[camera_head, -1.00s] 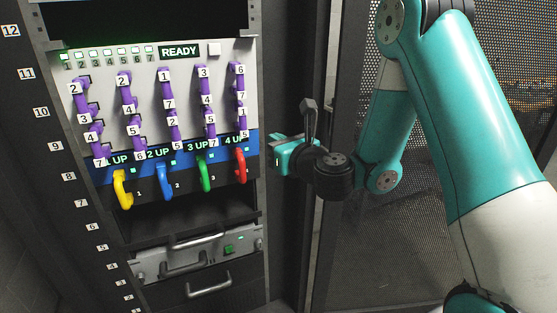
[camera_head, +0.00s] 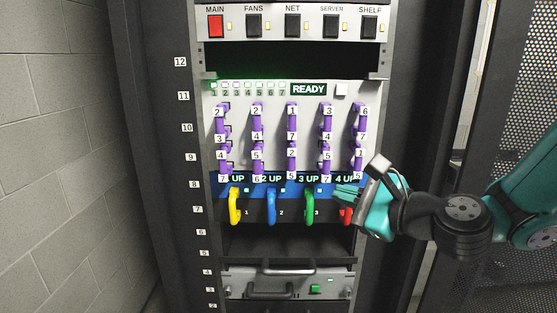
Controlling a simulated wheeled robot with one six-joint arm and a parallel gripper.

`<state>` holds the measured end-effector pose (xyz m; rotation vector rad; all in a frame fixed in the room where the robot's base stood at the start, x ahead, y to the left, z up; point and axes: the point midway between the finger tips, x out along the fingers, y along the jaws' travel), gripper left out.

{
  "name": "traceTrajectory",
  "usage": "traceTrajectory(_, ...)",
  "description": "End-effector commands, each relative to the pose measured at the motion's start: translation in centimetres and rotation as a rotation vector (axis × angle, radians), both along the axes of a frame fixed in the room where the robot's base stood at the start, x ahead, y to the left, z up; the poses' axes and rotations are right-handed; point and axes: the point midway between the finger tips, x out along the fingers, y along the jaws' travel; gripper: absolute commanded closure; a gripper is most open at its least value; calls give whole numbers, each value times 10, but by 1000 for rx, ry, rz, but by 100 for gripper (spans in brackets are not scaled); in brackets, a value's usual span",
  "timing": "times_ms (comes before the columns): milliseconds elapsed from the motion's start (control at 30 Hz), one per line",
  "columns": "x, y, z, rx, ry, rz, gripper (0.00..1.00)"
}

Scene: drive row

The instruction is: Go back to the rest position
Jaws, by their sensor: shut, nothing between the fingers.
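My gripper (camera_head: 350,195) shows at the right of the rack, its teal body coming in from the right edge of the view. It is shut and empty. In the picture its tip overlaps the right end of the blue strip and partly covers the red handle (camera_head: 345,215). I cannot tell whether it touches the panel. The yellow handle (camera_head: 235,207), blue handle (camera_head: 271,207) and green handle (camera_head: 309,206) hang in a row to its left. Above them the purple numbered modules (camera_head: 291,130) stand in columns under a lit READY sign (camera_head: 309,89).
The rack's top panel has a red MAIN switch (camera_head: 215,26) and several black switches. Below the handles are an open dark slot (camera_head: 285,242) and a grey drawer unit (camera_head: 245,278). A block wall (camera_head: 60,150) is at left, a perforated door (camera_head: 510,110) at right.

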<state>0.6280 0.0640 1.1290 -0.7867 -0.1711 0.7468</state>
Motion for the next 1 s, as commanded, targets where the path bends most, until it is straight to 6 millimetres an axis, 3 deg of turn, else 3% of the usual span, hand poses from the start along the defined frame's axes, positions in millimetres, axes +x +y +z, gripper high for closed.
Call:
traceTrajectory(33, -25, 23, 5, -175, -92, 152, 100)
traceTrajectory(67, -40, 33, 3, -286, -146, 246, 100)
traceTrajectory(167, -90, 51, -7, -634, -327, 555, 100)
traceTrajectory(300, -153, 41, -22, -1037, -552, 972, 100)
traceTrajectory(433, -195, 14, -28, -1269, -686, 1287, 100)
traceTrajectory(633, -225, -15, -28, -1397, -761, 1543, 100)
traceTrajectory(1000, -227, -18, -28, -1405, -765, 1564, 100)
